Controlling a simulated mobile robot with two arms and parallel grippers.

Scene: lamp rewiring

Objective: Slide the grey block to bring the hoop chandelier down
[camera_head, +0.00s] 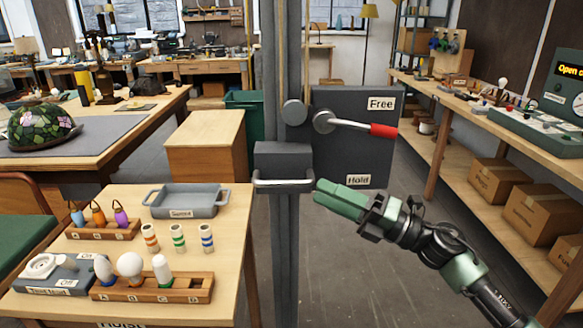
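The grey block (283,160) sits on a dark upright post (284,250) in the middle of the view. A pale bar handle (284,184) runs across its front. My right gripper (318,194) comes from the lower right. Its green fingertips are just right of the handle's right end and appear empty. The fingers lie close together; I cannot tell whether they are shut or touch the handle. My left gripper is not in view. No hoop chandelier is in view.
A dark panel (352,105) behind the block reads "Free" above and "Hold" below. A red-tipped lever (383,131) points right, nearer "Free". A bench (226,290) with a tray (185,202) and bulbs stands left. Shelving with boxes (495,185) stands right; floor between is clear.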

